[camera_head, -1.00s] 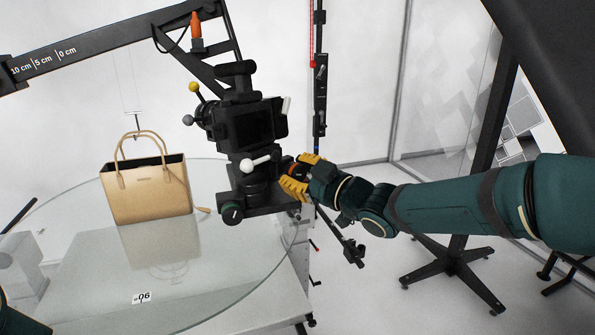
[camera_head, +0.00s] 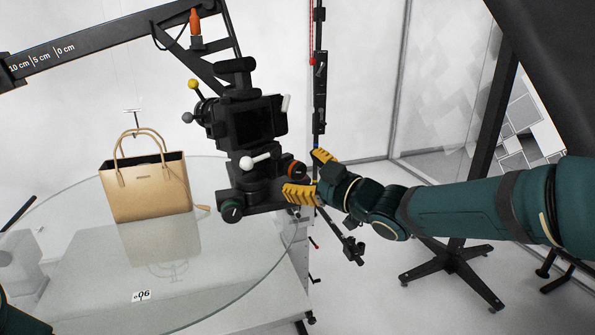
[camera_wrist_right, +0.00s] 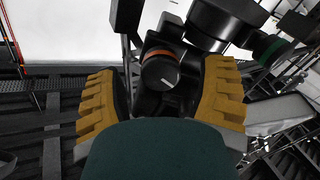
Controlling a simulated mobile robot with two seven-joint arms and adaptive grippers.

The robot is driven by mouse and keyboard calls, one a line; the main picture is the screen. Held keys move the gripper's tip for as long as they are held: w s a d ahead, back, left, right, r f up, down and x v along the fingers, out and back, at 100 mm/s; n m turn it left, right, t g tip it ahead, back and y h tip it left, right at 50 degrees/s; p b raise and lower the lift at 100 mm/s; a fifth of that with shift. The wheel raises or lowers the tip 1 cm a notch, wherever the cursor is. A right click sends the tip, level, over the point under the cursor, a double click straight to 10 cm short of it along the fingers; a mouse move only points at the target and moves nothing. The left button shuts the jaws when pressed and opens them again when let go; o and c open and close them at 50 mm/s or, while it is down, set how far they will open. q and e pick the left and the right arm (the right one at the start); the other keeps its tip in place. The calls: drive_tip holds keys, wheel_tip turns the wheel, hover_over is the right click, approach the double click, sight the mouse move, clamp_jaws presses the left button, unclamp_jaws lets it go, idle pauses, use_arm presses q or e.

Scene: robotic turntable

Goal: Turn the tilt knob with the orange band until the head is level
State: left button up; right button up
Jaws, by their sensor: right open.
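The tilt knob with the orange band (camera_head: 295,169) sits on the right side of the black camera head (camera_head: 252,167). In the right wrist view the knob (camera_wrist_right: 160,70) faces me, with a pale mark on its dark face. My right gripper (camera_head: 312,174) is open just right of the knob. Its yellow fingers stand to either side of the knob in the right wrist view (camera_wrist_right: 163,95), apart from it. The camera (camera_head: 250,123) is mounted above the head. Whether the head is level is hard to tell. My left gripper is out of view.
A green-banded knob (camera_head: 231,210) is at the head's lower left, and a white-tipped lever (camera_head: 255,162) is at its front. A tan handbag (camera_head: 148,188) stands on the glass turntable (camera_head: 100,270). A vertical black stand (camera_head: 319,90) rises behind my right gripper.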

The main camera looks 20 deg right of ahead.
drive_tip(key=v, duration=1)
drive_tip(key=shift+s+r, duration=0.1)
idle(1.9)
